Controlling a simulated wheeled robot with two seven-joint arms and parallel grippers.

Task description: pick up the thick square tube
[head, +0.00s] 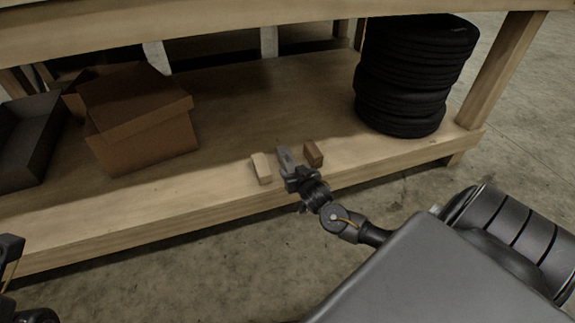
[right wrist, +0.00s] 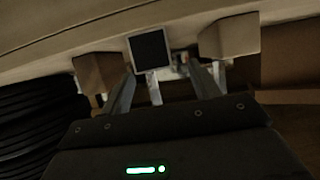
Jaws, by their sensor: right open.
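The thick square tube (head: 284,157) is grey metal and lies on the lower wooden shelf between two blocks. In the right wrist view its square end with a dark hollow (right wrist: 150,50) faces me, just beyond the fingertips. My right gripper (head: 298,176) is at the tube's near end at the shelf's front edge. In the right wrist view its fingers (right wrist: 160,76) are open, with the tube's end ahead of the gap. I cannot tell whether they touch it. Part of my left arm and gripper (head: 12,250) shows at the lower left; its jaws are not clear.
A pale wooden block (head: 261,168) is left of the tube and a brown block (head: 313,154) right of it, both close. A cardboard box (head: 145,125) and a dark tray (head: 28,140) stand left. Stacked tyres (head: 410,75) stand right. The upper shelf (head: 200,20) hangs above.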

